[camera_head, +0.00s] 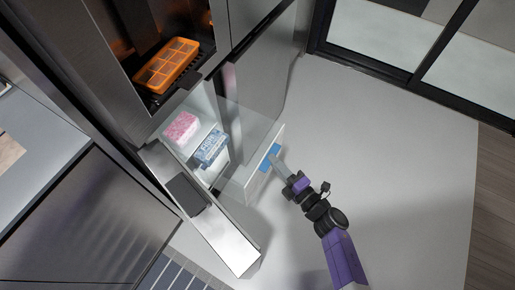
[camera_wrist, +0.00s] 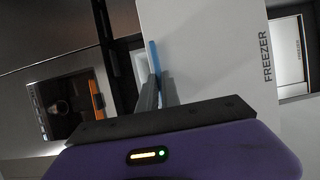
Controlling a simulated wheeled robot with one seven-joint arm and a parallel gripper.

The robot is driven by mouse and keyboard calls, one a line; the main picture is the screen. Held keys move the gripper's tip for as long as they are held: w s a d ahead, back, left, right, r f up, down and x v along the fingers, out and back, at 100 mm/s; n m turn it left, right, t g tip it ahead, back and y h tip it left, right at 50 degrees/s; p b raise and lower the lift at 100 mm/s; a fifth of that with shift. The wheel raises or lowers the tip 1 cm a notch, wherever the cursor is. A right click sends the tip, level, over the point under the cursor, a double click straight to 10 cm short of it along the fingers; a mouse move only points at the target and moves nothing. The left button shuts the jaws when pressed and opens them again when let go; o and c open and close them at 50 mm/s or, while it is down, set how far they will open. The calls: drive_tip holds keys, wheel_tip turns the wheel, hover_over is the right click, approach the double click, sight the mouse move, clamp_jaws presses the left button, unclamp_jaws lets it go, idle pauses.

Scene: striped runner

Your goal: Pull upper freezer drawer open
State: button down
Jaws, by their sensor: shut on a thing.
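The white drawer front (camera_head: 240,186) has a blue handle strip (camera_head: 270,157) and stands out from the freezer body in the head view. A pink package (camera_head: 180,127) and a blue package (camera_head: 211,148) show behind it. My gripper (camera_head: 277,164) is at the blue handle, with its fingers closed on it. In the wrist view, the blue handle (camera_wrist: 155,58) rises edge-on between the two grey fingertips (camera_wrist: 157,88). The lower part of the grip is hidden by the fingers and my gripper's body.
An orange tray (camera_head: 167,65) lies in the dark compartment above. An open metal door (camera_head: 225,233) with a dark panel stands left of the drawer. A dark-framed glass door (camera_head: 420,50) is at the upper right. The pale floor (camera_head: 410,170) right of my arm is clear.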

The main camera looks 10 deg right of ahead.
drive_tip(key=shift+s+d+p, duration=0.2)
drive_tip(key=shift+s+d, duration=0.5)
drive_tip(key=shift+d, duration=0.2)
drive_tip(key=shift+s+d+p, duration=0.15)
drive_tip(key=shift+s+d, duration=0.5)
drive_tip(key=shift+d, duration=0.25)
drive_tip(key=c, duration=1.6)
unclamp_jaws()
drive_tip(key=shift+o, duration=0.2)
drive_tip(key=v, duration=0.7)
drive_tip(key=shift+s+d, duration=0.15)
drive_tip(key=shift+s, duration=0.15)
